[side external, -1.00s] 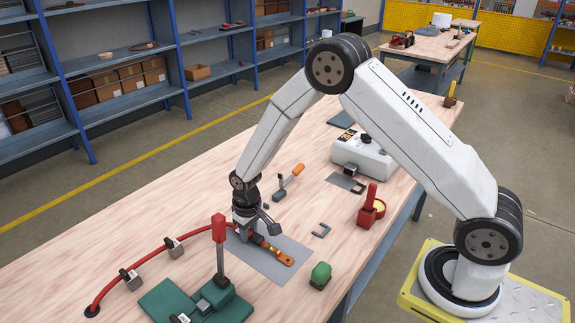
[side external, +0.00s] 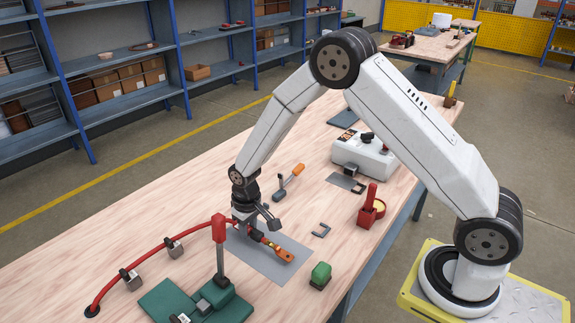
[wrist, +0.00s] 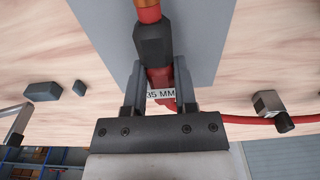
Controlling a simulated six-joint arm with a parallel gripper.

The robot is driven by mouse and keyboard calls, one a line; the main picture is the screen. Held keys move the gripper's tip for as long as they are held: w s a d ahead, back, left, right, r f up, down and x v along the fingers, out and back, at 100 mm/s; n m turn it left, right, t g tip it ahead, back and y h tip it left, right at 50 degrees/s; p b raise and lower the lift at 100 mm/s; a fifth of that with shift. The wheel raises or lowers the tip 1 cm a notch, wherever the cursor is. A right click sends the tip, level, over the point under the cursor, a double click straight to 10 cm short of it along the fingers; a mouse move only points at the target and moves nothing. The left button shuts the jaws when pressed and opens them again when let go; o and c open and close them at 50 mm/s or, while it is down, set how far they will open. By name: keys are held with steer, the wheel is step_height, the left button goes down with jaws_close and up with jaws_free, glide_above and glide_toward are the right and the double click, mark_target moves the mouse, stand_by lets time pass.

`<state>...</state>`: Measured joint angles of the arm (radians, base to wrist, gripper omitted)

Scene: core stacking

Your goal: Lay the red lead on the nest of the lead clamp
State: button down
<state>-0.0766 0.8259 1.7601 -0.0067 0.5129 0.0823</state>
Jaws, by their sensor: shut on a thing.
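The red lead (side external: 152,252) runs along the left of the bench to my gripper (side external: 257,220). Its copper lug (side external: 283,253) points right, over a grey mat (side external: 252,256). In the wrist view my gripper (wrist: 160,90) is shut on the lead at a red section with a "35 MM" label (wrist: 161,94); a black sleeve (wrist: 152,42) lies just beyond the fingers. The lead clamp (side external: 165,301) has a green base and an upright red handle (side external: 219,229), in front and to the left of my gripper. I cannot clearly make out its nest.
Two grey cable holders (side external: 174,247) (side external: 131,278) carry the lead at left. An orange-handled tool (side external: 290,181), a small U-shaped part (side external: 321,230), a green block (side external: 320,274), a red holder (side external: 371,208) and a white machine (side external: 362,156) stand around. The bench's left rear is clear.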

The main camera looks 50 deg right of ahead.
steer(key=shift+r, duration=0.3)
steer(key=shift+r, duration=0.35)
steer(key=shift+r, duration=0.35)
steer(key=shift+r, duration=0.35)
steer(key=shift+r, duration=0.2)
steer(key=d+r, duration=0.4)
steer(key=d, duration=0.9)
steer(key=shift+d, duration=0.25)
